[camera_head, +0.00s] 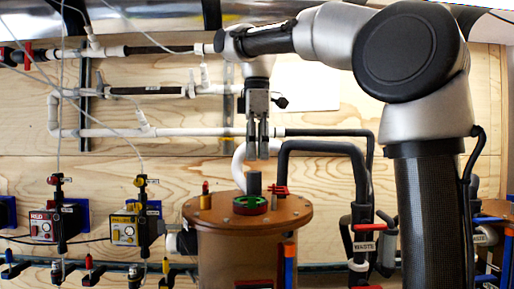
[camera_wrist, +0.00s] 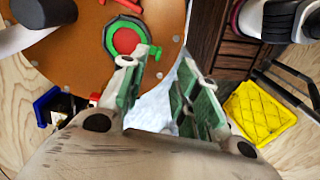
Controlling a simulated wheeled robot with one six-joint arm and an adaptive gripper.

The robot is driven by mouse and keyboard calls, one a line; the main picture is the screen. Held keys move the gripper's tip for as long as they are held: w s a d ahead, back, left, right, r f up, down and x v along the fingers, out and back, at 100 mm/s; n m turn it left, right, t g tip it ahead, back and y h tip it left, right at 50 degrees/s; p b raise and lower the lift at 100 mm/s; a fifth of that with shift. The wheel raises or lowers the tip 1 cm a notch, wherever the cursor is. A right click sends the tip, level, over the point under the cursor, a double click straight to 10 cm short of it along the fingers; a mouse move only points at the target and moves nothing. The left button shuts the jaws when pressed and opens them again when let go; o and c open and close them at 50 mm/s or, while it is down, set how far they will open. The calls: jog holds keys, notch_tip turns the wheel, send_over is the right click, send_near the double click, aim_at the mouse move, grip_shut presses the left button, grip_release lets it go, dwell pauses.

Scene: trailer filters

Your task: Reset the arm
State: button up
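My gripper (camera_head: 258,155) points straight down in the head view, above the round brown lid (camera_head: 225,214) of a tank. In the wrist view my gripper (camera_wrist: 158,72) has its two green-padded fingers apart, with nothing visible between them. A short dark cylinder (camera_head: 254,183) stands below the fingertips at the green ring (camera_head: 241,206) on the lid, with a visible gap to the fingers. The wrist view shows a green ring with a red centre (camera_wrist: 126,40) beyond the left finger. My arm reaches in from the right, bent over at the top.
White pipes (camera_head: 180,132) run along the wooden wall behind my gripper. A thick black hose (camera_head: 322,148) arches close on its right. Red and yellow boxes (camera_head: 124,231) hang at the left. A yellow ribbed object (camera_wrist: 262,110) lies at the right of the wrist view.

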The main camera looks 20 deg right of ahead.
jog(key=shift+r, duration=0.35)
jog(key=s+d+f+m+t, duration=0.1)
jog(key=s+d+f+m, duration=0.4)
jog(key=f, duration=0.3)
jog(key=s+d+f+m+t, duration=0.2)
jog(key=s+d+f+m, duration=0.2)
jog(key=s+f, duration=0.3)
jog(key=s+d+f+m+t, duration=0.1)
jog(key=s+d+f+m, duration=0.4)
jog(key=f, duration=0.5)
jog(key=shift+s+d+m, duration=0.3)
jog(key=shift+s+m, duration=0.4)
jog(key=shift+s, duration=0.25)
